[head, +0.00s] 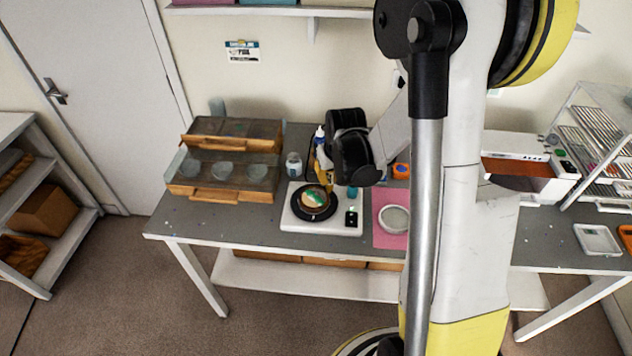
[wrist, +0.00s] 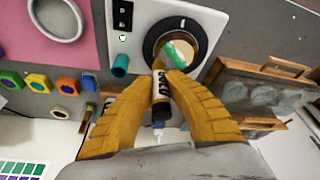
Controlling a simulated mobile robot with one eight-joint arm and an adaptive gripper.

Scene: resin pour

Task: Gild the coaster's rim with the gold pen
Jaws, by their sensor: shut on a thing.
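The coaster (head: 313,197), round with green, white and tan patches, lies on a black turntable (head: 317,214) set in a white board. In the wrist view the coaster (wrist: 180,52) sits inside the turntable's dark ring (wrist: 150,45), just beyond my fingertips. In the head view my black wrist hangs right above the board and partly hides the gripper.
A pink mat with a white ring (head: 394,218) lies right of the board. A teal cylinder (wrist: 120,66) and several coloured pots (wrist: 67,84) stand near the gripper. A jar (head: 293,165) and lidded wooden cases (head: 222,190) are left. The table's front strip is clear.

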